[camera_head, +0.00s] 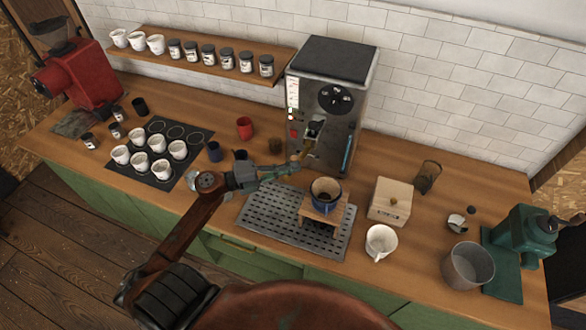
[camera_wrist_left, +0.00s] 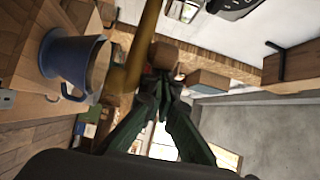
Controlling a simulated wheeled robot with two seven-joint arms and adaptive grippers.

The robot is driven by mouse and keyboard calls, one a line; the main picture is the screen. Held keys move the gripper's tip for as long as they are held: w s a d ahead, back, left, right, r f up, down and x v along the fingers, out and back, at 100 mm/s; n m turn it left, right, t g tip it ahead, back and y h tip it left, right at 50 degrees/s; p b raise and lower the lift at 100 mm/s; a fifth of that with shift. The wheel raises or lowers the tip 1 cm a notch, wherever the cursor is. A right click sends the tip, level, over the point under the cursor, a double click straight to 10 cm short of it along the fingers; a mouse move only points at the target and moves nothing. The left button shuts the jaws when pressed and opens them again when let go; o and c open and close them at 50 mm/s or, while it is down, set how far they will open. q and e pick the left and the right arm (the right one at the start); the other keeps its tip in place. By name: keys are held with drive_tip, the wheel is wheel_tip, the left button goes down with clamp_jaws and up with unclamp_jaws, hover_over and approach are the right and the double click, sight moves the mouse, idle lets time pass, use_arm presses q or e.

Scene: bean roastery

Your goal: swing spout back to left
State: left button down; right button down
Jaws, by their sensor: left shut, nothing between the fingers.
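The grey machine (camera_head: 330,100) stands against the wall at the middle of the counter. A short brass spout (camera_head: 301,152) shows low on its front, partly hidden by my fingertips. In the left wrist view the brass spout (camera_wrist_left: 143,45) runs as a long tube just left of the fingers. My left gripper (camera_head: 292,168) is shut and empty, with its tips close to the spout; I cannot tell if they touch. The shut fingers also show in the left wrist view (camera_wrist_left: 163,88). My right gripper is not in view.
A blue dripper (camera_head: 325,190) sits on a wooden stand (camera_head: 322,217) over the perforated tray (camera_head: 262,222), right of my gripper; the dripper is large in the left wrist view (camera_wrist_left: 72,58). A red cup (camera_head: 245,128) and white cups on a dark mat (camera_head: 163,127) stand left.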

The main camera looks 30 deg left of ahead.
use_arm(q)
drive_tip(key=shift+a+f+m+g+h+b, duration=0.15)
drive_tip(key=shift+a+m+g+h+b, duration=0.55)
drive_tip(key=shift+b, duration=0.45)
drive_tip(key=shift+w+a+m+g+h+b, duration=0.15)
drive_tip(key=shift+a+m+g+h+b, duration=0.45)
drive_tip(key=shift+a+b, duration=0.45)
drive_tip(key=shift+w+a+m+g+h+b, duration=0.2)
drive_tip(key=shift+a+m+g+h+b, duration=0.2)
drive_tip(key=shift+a+g+b, duration=0.6)
drive_tip(key=shift+w+a+m+g+h+b, duration=0.15)
drive_tip(key=shift+a+m+g+h+b, duration=0.4)
drive_tip(key=shift+b, duration=0.75)
drive_tip(key=shift+a+r, duration=0.25)
